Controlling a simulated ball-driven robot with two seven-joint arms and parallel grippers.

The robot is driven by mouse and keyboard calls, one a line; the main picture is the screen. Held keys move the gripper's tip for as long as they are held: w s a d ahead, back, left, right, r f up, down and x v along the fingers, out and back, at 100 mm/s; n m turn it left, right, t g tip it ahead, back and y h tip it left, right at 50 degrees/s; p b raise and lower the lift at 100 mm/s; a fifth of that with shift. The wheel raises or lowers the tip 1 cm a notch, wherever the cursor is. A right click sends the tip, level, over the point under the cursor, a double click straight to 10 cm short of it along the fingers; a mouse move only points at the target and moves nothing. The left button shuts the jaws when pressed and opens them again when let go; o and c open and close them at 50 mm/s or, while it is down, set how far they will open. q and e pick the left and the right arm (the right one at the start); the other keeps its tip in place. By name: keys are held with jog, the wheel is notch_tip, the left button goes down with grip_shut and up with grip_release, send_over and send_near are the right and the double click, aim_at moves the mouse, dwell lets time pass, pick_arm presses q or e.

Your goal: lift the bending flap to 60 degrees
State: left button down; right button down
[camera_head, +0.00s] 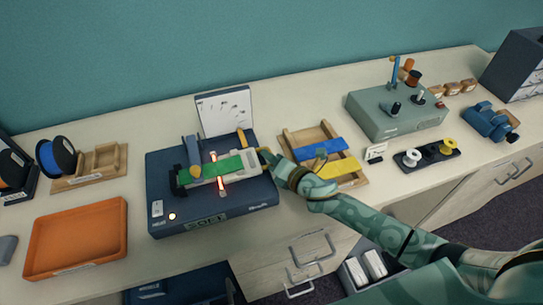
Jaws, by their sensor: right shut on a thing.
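The bending flap (251,169) is a pale plate at the right of the dark blue bending machine (165,195), and it looks about flat. A green strip (220,167) lies across the machine, its right end over the flap. A glowing reddish line (222,188) crosses beneath the strip. My right gripper (267,160) is at the flap's right end and shut on it; the fingers hide the exact grip point. My left gripper is not in view.
A white chart board (223,113) stands behind the machine. A wooden tray (288,141) with blue and yellow strips lies close to the right of my gripper. An orange tray (77,239) is at left. A grey-green box (395,116) stands farther right.

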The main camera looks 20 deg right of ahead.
notch_tip(320, 180, up, 7)
jog(key=n+h+p, duration=0.2)
jog(key=n+p, duration=0.1)
jog(key=p, duration=0.8)
notch_tip(320, 180, up, 6)
jog(key=n+h+p, duration=0.2)
jog(key=n+p, duration=0.1)
jog(key=p, duration=0.7)
send_over(247, 165)
jog(key=shift+w+d+r+g, duration=0.1)
jog(key=shift+w+g, duration=0.05)
jog(key=shift+g, duration=0.25)
jog(key=c, duration=1.4)
grip_release()
jog(key=shift+c, duration=0.2)
jog(key=p+v, duration=0.2)
jog(key=v, duration=1.4)
